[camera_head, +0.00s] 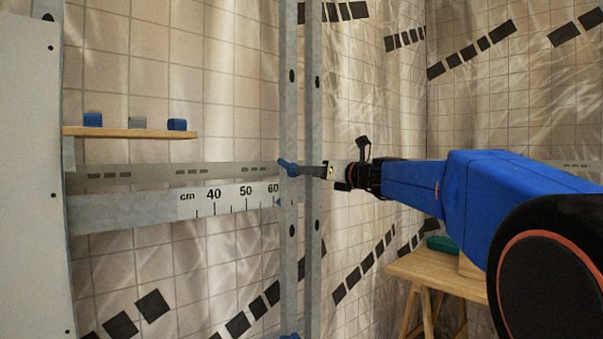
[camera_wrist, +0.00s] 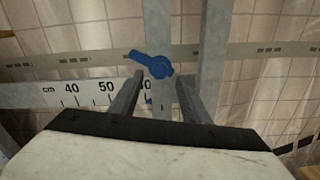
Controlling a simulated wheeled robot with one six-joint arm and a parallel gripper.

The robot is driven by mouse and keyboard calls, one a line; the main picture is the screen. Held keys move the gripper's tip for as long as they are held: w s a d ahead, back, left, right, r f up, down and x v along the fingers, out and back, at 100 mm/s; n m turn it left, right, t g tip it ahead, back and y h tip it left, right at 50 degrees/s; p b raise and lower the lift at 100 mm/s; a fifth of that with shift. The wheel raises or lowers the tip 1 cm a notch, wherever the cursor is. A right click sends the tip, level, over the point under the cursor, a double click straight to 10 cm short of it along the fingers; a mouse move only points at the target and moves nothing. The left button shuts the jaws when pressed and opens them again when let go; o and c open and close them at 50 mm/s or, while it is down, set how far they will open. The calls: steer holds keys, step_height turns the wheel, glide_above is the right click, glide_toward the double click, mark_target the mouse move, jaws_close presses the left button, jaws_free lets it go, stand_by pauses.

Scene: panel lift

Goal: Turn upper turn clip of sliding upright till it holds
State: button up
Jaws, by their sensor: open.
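The blue upper turn clip (camera_head: 288,168) sits on the grey sliding upright (camera_head: 290,110), where it crosses the horizontal rail. In the wrist view the clip (camera_wrist: 152,64) has a round hub on the upright (camera_wrist: 158,20), and its lever points left and slightly up, not quite level. My gripper (camera_head: 312,170) is at the clip's height, pointing at it from the right. In the wrist view my gripper (camera_wrist: 160,82) has its fingers apart, one on each side of the hub in the picture. Nothing is between them that I can tell is held. Contact with the clip cannot be told.
A second grey upright (camera_head: 315,100) stands just right of the first. A cm scale (camera_head: 230,198) runs left of it, with a blue pointer (camera_head: 278,203) near 60. A blue part (camera_head: 290,336) shows low on the upright. A shelf (camera_head: 130,133) holds small blocks. A wooden table (camera_head: 440,273) stands right.

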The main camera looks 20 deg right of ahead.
mark_target(291, 167)
steer(key=shift+x, duration=2.2)
steer(key=c, duration=1.1)
